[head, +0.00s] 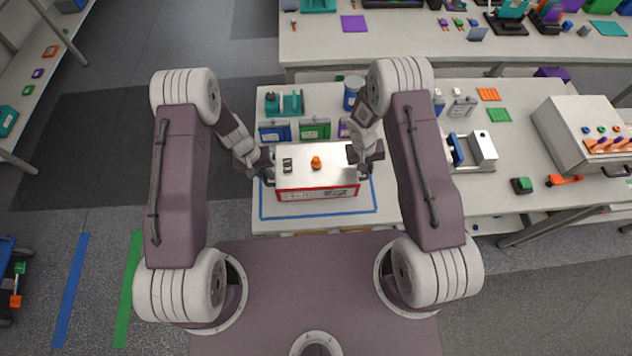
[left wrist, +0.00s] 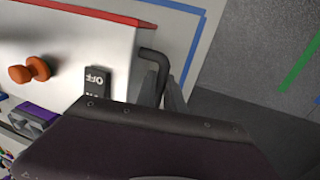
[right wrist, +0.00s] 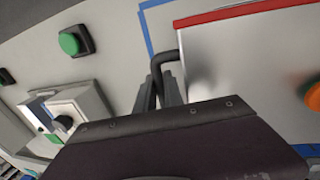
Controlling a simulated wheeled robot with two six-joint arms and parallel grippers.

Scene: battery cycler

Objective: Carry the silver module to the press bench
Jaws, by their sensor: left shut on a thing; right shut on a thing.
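The silver module (head: 330,165), a box with a red front edge, an orange knob and a dark switch on top, is on or just above the white bench inside a blue taped outline. I cannot tell if it touches the bench. My left gripper (head: 268,172) is shut on the module's left black handle, which shows in the left wrist view (left wrist: 158,65). My right gripper (head: 362,170) is shut on its right black handle, seen in the right wrist view (right wrist: 160,68). The fingertips are partly hidden behind the wrist housings. Which bench is the press bench I cannot tell.
The white bench (head: 510,205) also holds several small cased units behind the module, a grey-and-blue device (head: 475,152) and a large control box (head: 580,135) at right. Another table (head: 400,45) stands behind. Open floor (head: 120,140) lies to the left, with shelving at far left.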

